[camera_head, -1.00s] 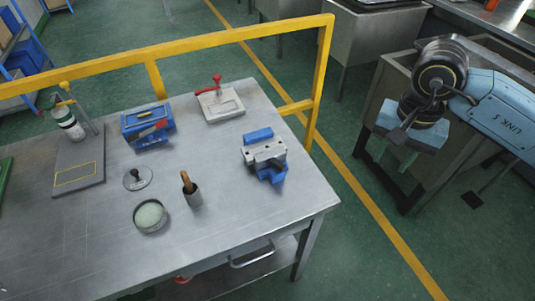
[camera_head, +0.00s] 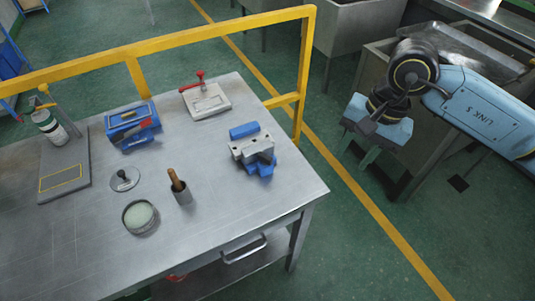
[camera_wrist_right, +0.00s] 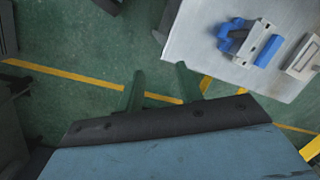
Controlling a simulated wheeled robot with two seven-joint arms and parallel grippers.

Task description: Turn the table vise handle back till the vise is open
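The blue and grey table vise (camera_head: 254,150) stands near the right edge of the metal table. It also shows in the right wrist view (camera_wrist_right: 262,46), at the upper right. I cannot make out its handle in either view. My right gripper (camera_head: 368,158) is in the air to the right of the table, apart from the vise. In the right wrist view its two green fingers (camera_wrist_right: 160,90) stand apart with only floor between them, so it is open and empty. My left gripper is not in view.
The metal table (camera_head: 90,245) also bears a clamp with a red handle (camera_head: 205,98), a blue box (camera_head: 133,124), a wooden-handled tool in a cup (camera_head: 181,190), and a round dish (camera_head: 139,216). A yellow rail (camera_head: 200,40) runs behind the table. Grey sinks (camera_head: 345,35) stand beyond.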

